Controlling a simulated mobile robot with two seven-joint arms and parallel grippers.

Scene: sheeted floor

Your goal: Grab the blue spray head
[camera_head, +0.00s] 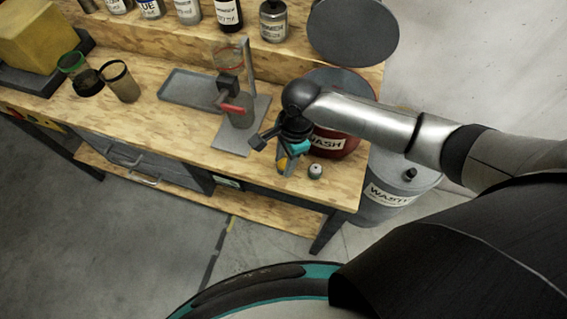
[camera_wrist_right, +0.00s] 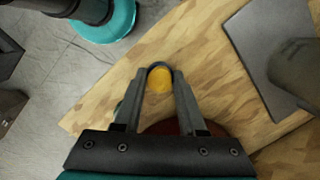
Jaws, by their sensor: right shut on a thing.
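My right gripper (camera_head: 284,165) is low over the front right part of the wooden bench. In the right wrist view its fingers (camera_wrist_right: 160,82) are shut on a small round piece (camera_wrist_right: 159,78) with a yellow face and a dark, bluish rim. The yellow also shows between the fingers in the head view. I cannot tell for sure whether this piece is the blue spray head; no other blue spray head stands out clearly. My left gripper is not in view.
A small grey bottle (camera_head: 315,171) stands just right of the gripper. A red WASH container (camera_head: 338,142) is behind it. A stand with a red clamp (camera_head: 234,108) is to the left. A grey WASTE bin (camera_head: 385,192) stands beyond the bench's right edge.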

